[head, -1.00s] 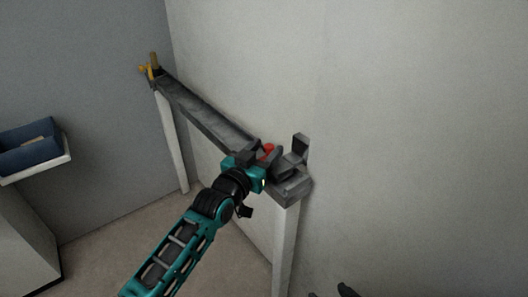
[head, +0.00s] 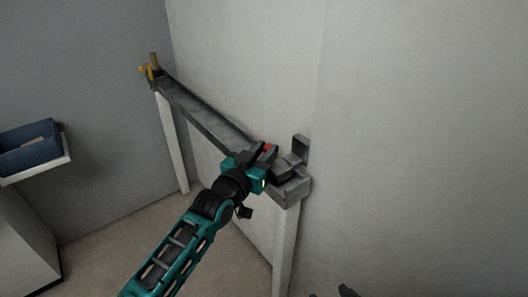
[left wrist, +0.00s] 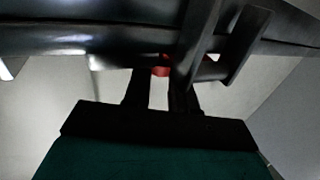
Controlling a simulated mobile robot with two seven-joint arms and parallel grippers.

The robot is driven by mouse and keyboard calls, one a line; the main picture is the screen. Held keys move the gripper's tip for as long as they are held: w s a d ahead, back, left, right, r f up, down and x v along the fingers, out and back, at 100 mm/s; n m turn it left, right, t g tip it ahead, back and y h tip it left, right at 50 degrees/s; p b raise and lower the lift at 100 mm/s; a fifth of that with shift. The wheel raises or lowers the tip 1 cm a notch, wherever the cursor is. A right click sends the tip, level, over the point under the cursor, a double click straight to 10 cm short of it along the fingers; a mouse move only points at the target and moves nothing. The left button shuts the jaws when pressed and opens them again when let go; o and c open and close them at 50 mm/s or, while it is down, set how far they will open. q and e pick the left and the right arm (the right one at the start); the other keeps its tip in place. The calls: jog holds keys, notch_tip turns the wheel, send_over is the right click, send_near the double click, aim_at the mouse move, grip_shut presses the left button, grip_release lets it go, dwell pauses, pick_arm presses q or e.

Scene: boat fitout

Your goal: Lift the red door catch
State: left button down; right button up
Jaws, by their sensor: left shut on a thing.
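In the left wrist view the red catch (left wrist: 161,68) is partly seen between the dark fingers, just under the dark rail. My left gripper is shut on it; the fingers hide most of it. My right gripper is not clearly seen; only dark tips (head: 346,291) show at the bottom edge of the head view.
The grey rail (head: 205,116) runs along the wall on pale posts. A grey upright block (head: 300,147) stands right beside my gripper at the rail's end. A yellow-orange fitting (head: 152,68) is at the far left end. A blue bin (head: 30,152) sits on a ledge at left.

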pick_arm(q)
jog(key=shift+f, duration=0.1)
pick_arm(e)
jog(key=shift+f, duration=0.1)
pick_arm(q)
jog(key=shift+s+a+t+h+b, duration=0.2)
jog(key=shift+t+h+b, duration=0.15)
jog(key=shift+b, duration=0.65)
jog(key=t+b, duration=0.1)
jog(key=n+t+h+b, duration=0.1)
jog(key=b, duration=0.1)
jog(key=shift+s+a, duration=0.2)
jog(key=shift+a, duration=0.1)
jog(key=shift+a+r+n+t+b, duration=0.1)
jog(key=shift+r+n+t+b, duration=0.1)
jog(key=shift+n+t+b, duration=0.3)
jog(key=t+b, duration=0.1)
jog(key=n+t+b, duration=0.1)
jog(key=b, duration=0.1)
jog(key=shift+s+a+r, duration=0.35)
jog(key=shift+a, duration=0.05)
jog(key=shift+s+a+r+n+t, duration=0.1)
jog(key=shift+a+r+n+t, duration=0.05)
jog(key=shift+n+t, duration=0.25)
pick_arm(e)
notch_tip(320, 180, down, 6)
jog(key=a, duration=0.2)
jog(key=shift+w+y, duration=0.4)
pick_arm(q)
jog(key=shift+b, duration=0.3)
